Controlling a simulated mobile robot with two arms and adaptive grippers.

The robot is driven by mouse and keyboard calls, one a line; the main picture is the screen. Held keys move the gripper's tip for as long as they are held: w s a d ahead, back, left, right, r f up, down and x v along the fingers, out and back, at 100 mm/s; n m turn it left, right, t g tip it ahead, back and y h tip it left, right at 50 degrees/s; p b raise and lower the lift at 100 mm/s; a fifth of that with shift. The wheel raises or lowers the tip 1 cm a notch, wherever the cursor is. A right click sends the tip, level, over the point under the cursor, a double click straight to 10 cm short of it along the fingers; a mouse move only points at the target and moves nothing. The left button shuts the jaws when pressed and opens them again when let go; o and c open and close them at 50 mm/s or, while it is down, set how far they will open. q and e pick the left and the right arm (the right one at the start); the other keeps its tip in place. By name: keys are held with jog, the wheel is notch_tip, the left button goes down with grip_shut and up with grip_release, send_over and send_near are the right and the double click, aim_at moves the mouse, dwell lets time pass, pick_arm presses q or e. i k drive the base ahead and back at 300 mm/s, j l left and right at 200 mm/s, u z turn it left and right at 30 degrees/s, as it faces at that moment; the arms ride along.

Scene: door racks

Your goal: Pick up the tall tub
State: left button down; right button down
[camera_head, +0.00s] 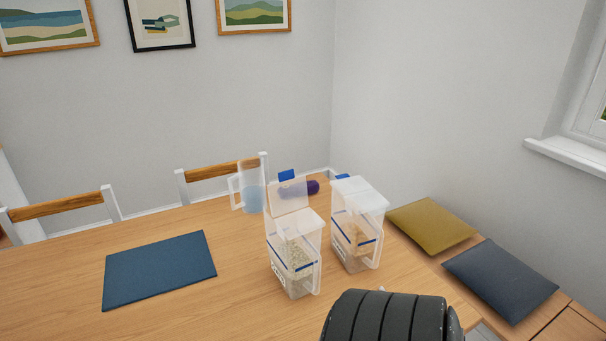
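Two clear plastic tubs with white lids and blue bands stand upright on the wooden table. The left tub (294,262) is nearer, holds pale grainy contents, and a lid flap stands raised at its back. The right tub (352,236) stands just beside it and holds tan contents. Both have a handle on the right side. I cannot tell for sure which is the tall tub, as their heights look similar. Neither of my grippers shows; a black ribbed part of my arm is at the bottom edge, close in front of the tubs.
Behind the tubs are a clear jug (251,190) with bluish contents and a purple object (313,187), partly hidden. A dark blue mat (160,270) lies on the wooden table (60,290) at left. Olive (432,224) and dark grey (499,278) cushions lie at right.

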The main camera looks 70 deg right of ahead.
aim_at(293, 230)
jog(key=z, duration=1.9)
jog(key=l+z, duration=0.1)
